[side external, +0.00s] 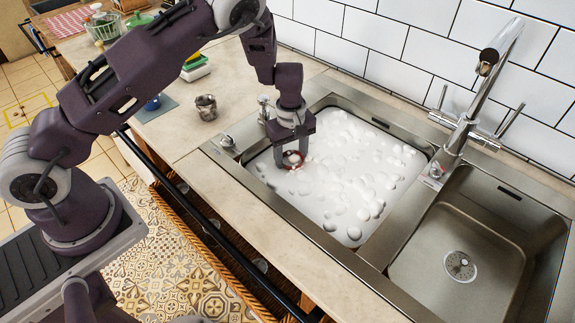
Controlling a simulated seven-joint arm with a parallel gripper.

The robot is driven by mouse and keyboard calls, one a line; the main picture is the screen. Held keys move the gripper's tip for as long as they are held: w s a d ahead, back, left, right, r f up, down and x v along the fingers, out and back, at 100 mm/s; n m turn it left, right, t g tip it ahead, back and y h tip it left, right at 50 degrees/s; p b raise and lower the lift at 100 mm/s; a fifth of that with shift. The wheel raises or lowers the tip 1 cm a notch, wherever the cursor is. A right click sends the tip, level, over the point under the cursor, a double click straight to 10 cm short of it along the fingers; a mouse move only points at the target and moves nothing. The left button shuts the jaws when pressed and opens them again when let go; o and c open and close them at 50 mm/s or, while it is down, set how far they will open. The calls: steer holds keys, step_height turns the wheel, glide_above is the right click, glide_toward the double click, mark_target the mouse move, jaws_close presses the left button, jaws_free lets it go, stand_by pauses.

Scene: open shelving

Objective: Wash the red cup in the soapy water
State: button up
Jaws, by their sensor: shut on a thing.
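The left sink basin (345,217) holds white soapy water (335,185) covered with foam and bubbles. My gripper (291,160) points down over the left part of this basin and is shut on the red cup (293,160). Only the cup's red rim and pale inside show, at the foam surface between my fingers. The rest of the cup is hidden by the fingers and the foam, so I cannot tell how deep it sits.
A chrome faucet (478,90) stands behind the divider between the basins. The right basin (500,240) is empty. A metal cup (206,107) stands on the counter left of the sink. A blue item (152,103), stacked sponges (195,68) and a wire basket (103,27) are further left.

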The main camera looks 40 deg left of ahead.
steer(key=shift+s+a, duration=0.1)
steer(key=shift+a, duration=0.1)
steer(key=shift+w+d, duration=0.25)
steer(key=shift+w, duration=0.35)
steer(key=shift+w+d+r, duration=0.2)
steer(key=shift+w+d, duration=0.1)
steer(key=shift+w, duration=0.15)
steer(key=shift+s, duration=0.1)
steer(key=shift+s+a+f, duration=0.2)
steer(key=shift+s+a, duration=0.4)
steer(key=shift+s, duration=0.35)
